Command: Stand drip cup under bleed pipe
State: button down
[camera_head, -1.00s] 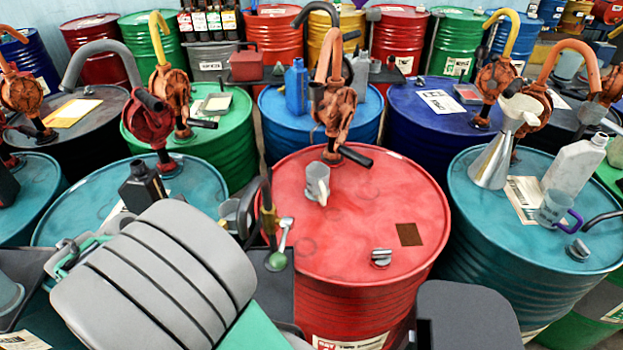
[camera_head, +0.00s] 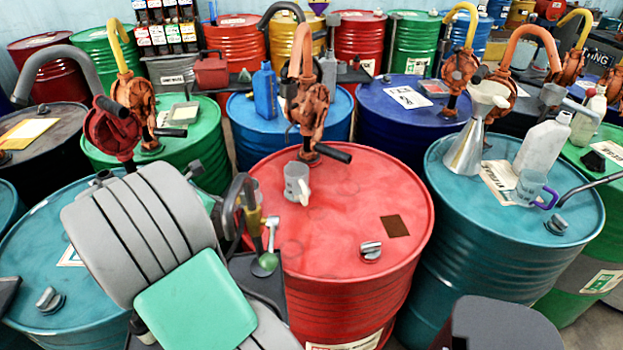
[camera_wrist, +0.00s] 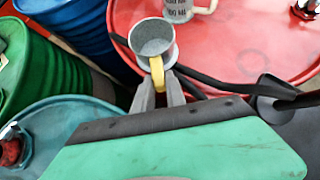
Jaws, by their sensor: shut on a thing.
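My gripper (camera_wrist: 159,84) is shut on the yellow handle of a grey cup (camera_wrist: 140,38). The cup's round mouth faces the wrist camera and its speckled grey inside shows; I see no liquid in it. In the head view the yellow handle (camera_head: 253,222) shows beside the red drum's left edge, and my arm and dark parts hide much of the cup. Dark thin pipes (camera_wrist: 205,77) run close by the cup in the wrist view; I cannot tell whether one is the bleed pipe.
A red drum (camera_head: 340,230) carries a grey mug (camera_head: 297,183), a cap (camera_head: 370,251) and a rusty hand pump (camera_head: 308,105). A teal drum (camera_head: 450,230) at right bears a funnel (camera_head: 465,150), a pale bottle (camera_head: 543,146) and a purple-handled cup (camera_head: 529,187). Drums stand close together.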

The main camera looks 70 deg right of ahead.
jog(key=s+d, duration=0.1)
jog(key=d, duration=0.4)
jog(key=s+d+p, duration=0.1)
jog(key=s+d, duration=0.1)
jog(key=d, duration=0.4)
jog(key=s+d, duration=0.2)
jog(key=d, duration=0.4)
jog(key=shift+s+d, duration=0.2)
jog(key=shift+d, duration=0.05)
jog(key=shift+f+p, duration=0.45)
jog(key=shift+f, duration=1.4)
jog(key=c, duration=1.4)
grip_release()
jog(key=shift+o, duration=0.2)
